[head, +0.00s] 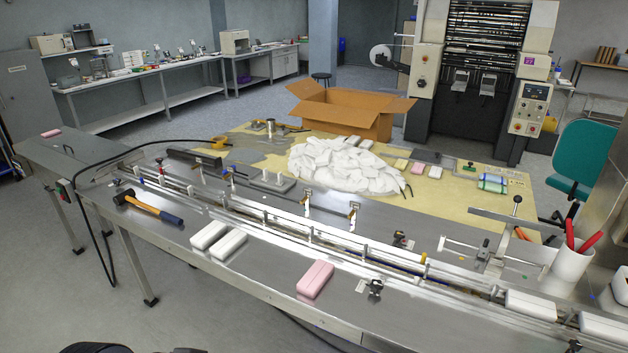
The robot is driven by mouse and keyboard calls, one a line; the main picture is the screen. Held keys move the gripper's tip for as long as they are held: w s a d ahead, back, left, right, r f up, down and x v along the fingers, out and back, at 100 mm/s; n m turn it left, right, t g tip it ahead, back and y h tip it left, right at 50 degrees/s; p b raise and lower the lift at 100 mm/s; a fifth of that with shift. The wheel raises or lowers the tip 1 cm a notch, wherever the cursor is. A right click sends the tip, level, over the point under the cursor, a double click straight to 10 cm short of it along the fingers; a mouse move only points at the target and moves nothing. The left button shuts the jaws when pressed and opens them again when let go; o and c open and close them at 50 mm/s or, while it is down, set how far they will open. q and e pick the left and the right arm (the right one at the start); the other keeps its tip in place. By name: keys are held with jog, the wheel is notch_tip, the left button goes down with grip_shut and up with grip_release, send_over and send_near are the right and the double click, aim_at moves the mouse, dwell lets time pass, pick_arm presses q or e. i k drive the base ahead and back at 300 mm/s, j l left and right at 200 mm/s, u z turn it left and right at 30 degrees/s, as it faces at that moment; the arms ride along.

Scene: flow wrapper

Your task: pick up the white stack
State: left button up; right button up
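Two white stacks lie side by side near the front edge of the steel table: the left one (208,234) and the right one (229,245). Both are long, low blocks with rounded edges. More white blocks of similar look lie at the lower right, one (531,305) in the conveyor channel and one (604,328) cut by the frame edge. I cannot tell which of these is the task's white stack. Neither of my grippers is in view. Dark parts at the bottom left edge are too cut off to identify.
A pink stack (315,278) lies right of the white pair, a hammer (148,206) to their left. Metal conveyor rails (290,225) run behind them. A heap of white packs (345,166), an open cardboard box (345,110) and a cup of red-handled tools (572,262) stand farther off.

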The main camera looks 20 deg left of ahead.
aim_at(229, 243)
jog(key=i+j, duration=0.25)
jog(key=i+j+z, duration=0.1)
jog(key=i+j, duration=0.15)
jog(key=j, duration=0.2)
jog(key=i+j+z, duration=0.1)
jog(key=j, duration=0.3)
jog(key=i+j, duration=0.35)
jog(key=i+j+z, duration=0.1)
jog(key=j, duration=0.3)
jog(key=i, duration=0.1)
